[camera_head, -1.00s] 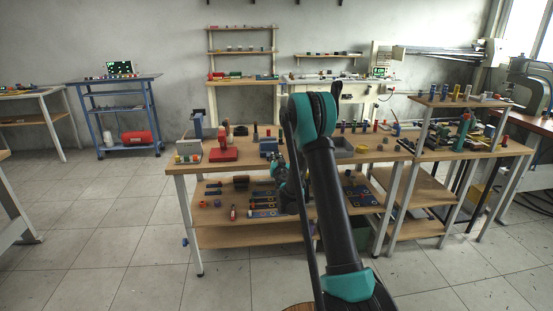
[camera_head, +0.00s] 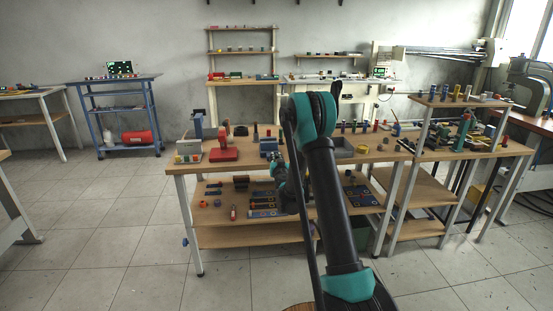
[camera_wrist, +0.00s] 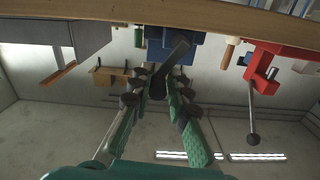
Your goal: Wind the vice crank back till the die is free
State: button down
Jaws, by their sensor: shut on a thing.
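In the wrist view, the blue vice (camera_wrist: 195,47) shows at the top under the table edge, with a dark crank bar (camera_wrist: 178,52) slanting out of it. My gripper (camera_wrist: 158,85) is shut on the crank, its two green-backed fingers on either side of the crank's lower end. In the head view, the blue vice (camera_head: 268,147) stands on the workbench, and my wrist in front of the bench hides part of the scene. I cannot make out the die in either view.
A red vice (camera_wrist: 264,66) with a hanging ball-ended lever (camera_wrist: 252,120) is to the right in the wrist view. The wooden bench edge (camera_wrist: 160,12) runs across the top.

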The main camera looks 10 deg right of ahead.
jog(key=a+n, duration=0.2)
jog(key=n, duration=0.5)
jog(key=a+f+n, duration=0.1)
jog(key=a+n, duration=0.1)
jog(key=n, duration=0.4)
jog(key=a+f+n, duration=0.1)
jog(key=n, duration=0.6)
jog(key=shift+a+f+n, duration=0.2)
jog(key=shift+a+n, duration=0.1)
jog(key=shift+a, duration=0.1)
dwell(0.3)
jog(key=c, duration=1.5)
grip_release()
jog(key=shift+a, duration=0.1)
notch_tip(320, 180, up, 10)
